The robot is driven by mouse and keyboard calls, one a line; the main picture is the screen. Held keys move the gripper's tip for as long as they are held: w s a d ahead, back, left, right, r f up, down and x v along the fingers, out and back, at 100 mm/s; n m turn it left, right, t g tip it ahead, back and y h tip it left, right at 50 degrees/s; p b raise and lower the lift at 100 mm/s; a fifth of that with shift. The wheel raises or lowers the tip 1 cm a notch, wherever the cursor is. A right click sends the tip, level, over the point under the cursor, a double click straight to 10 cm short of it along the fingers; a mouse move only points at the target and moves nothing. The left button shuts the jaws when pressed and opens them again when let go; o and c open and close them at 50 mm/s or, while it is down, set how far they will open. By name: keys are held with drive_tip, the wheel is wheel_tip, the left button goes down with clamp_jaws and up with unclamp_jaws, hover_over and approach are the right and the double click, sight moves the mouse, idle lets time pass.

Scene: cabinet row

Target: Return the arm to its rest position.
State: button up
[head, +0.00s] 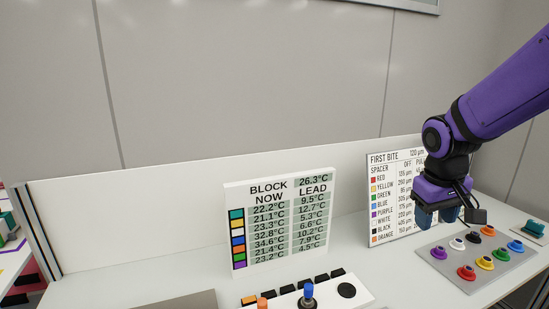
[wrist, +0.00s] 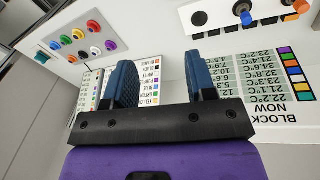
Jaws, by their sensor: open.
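My purple arm reaches in from the right in the head view. My gripper (head: 437,216) hangs over the counter, in front of the "FIRST BITE" board and left of the plate of coloured buttons. In the wrist view my gripper (wrist: 160,88) shows two blue fingers set wide apart with nothing between them. It is open and empty. In the head view the wrist hides part of the "FIRST BITE" board (head: 386,222).
The button plate (head: 493,255) lies near the gripper. A "BLOCK NOW / LEAD" board (head: 280,228) stands left, behind a white control box (head: 335,291) with a blue-topped lever (head: 308,293). A teal switch (head: 534,228) is far right. A low white panel (head: 120,232) runs behind the counter.

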drive_tip(key=s+a+r+t+y, duration=0.1)
drive_tip(key=s+r+t, duration=0.1)
drive_tip(key=s+r, duration=0.3)
drive_tip(key=s+a+r+m+t, duration=0.1)
drive_tip(key=s+r, duration=0.4)
drive_tip(key=s, duration=0.7)
drive_tip(key=shift+s+a+r+m+t+y, duration=0.2)
drive_tip(key=shift+s+r+m+t+y, duration=0.1)
drive_tip(key=shift+s+t+y, duration=0.1)
